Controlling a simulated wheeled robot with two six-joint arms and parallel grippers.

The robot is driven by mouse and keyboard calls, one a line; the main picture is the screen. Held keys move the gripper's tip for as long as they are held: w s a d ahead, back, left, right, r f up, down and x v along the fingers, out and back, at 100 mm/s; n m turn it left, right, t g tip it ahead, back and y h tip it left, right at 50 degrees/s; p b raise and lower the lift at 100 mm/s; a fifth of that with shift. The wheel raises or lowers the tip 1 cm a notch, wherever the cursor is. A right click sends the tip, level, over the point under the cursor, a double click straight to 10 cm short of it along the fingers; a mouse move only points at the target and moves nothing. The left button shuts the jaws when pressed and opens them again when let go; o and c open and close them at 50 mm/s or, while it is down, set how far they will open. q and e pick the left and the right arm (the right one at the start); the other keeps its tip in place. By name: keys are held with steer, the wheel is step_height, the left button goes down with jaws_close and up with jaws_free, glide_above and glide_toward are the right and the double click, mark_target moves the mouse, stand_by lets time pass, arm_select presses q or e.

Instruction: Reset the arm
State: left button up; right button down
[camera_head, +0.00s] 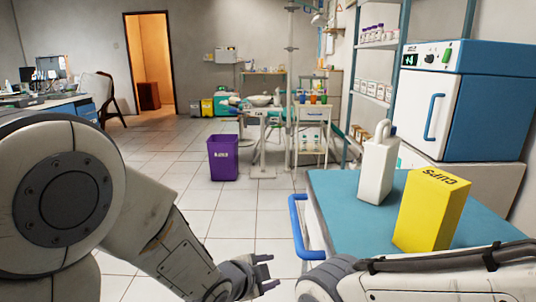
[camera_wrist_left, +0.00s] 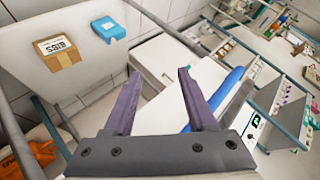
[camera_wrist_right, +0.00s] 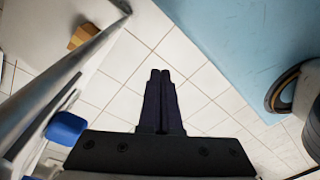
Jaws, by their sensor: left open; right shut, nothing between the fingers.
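My left arm comes in from the left, and its gripper (camera_head: 266,272) is open and empty over the tiled floor, left of the teal-topped cart (camera_head: 340,205). In the left wrist view its two dark fingers (camera_wrist_left: 158,72) are spread apart. My right gripper (camera_wrist_right: 160,73) shows in the right wrist view with its fingers together and nothing between them, with floor tiles behind. In the head view part of my right arm lies across the lower right, in front of the cart; its gripper is out of that view.
A white pump bottle (camera_head: 377,170) and a yellow cups box (camera_head: 430,212) stand on the cart, near my right arm. A blue-and-white cabinet (camera_head: 480,100) stands behind. A purple bin (camera_head: 222,158) stands on the open floor. A brown bibs box (camera_wrist_left: 58,50) shows in the left wrist view.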

arm_select(q)
steer(key=s+a+n+g+y, duration=0.2)
steer(key=s+n+g, duration=0.1)
steer(key=s, duration=0.5)
steer(key=s+a+r+n+g+y, duration=0.1)
steer(key=s+n+g, duration=0.25)
steer(key=s, duration=0.55)
steer(key=s+a+n+g+y, duration=0.2)
steer(key=s+n+g, duration=0.1)
steer(key=s, duration=0.5)
step_height(320, 180, up, 36)
steer(key=p, duration=3.6)
steer(key=shift+s+r, duration=0.15)
steer(key=shift+r, duration=0.05)
